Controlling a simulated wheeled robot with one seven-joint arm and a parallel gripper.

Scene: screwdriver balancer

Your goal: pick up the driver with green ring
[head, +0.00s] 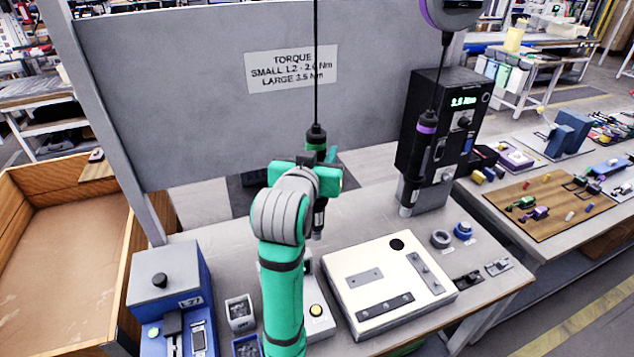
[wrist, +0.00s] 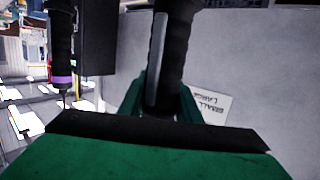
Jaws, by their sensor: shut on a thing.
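The driver with the green ring (head: 316,140) hangs upright on a cord above the bench in the head view. My gripper (head: 308,180) is at its body and shut on it; my arm hides part of the driver, and its lower end shows below my gripper. In the wrist view the dark driver body (wrist: 172,60) stands between my green fingers (wrist: 160,105). The driver with the purple ring (head: 424,150) hangs to the right, apart from my gripper; it also shows at the left of the wrist view (wrist: 62,50).
A black controller box (head: 444,120) with a green readout stands behind the purple-ringed driver. A white fixture plate (head: 375,268) lies on the bench (head: 488,315) in front. A blue box (head: 170,275) stands at left. A grey panel (head: 200,100) with a torque sign rises behind.

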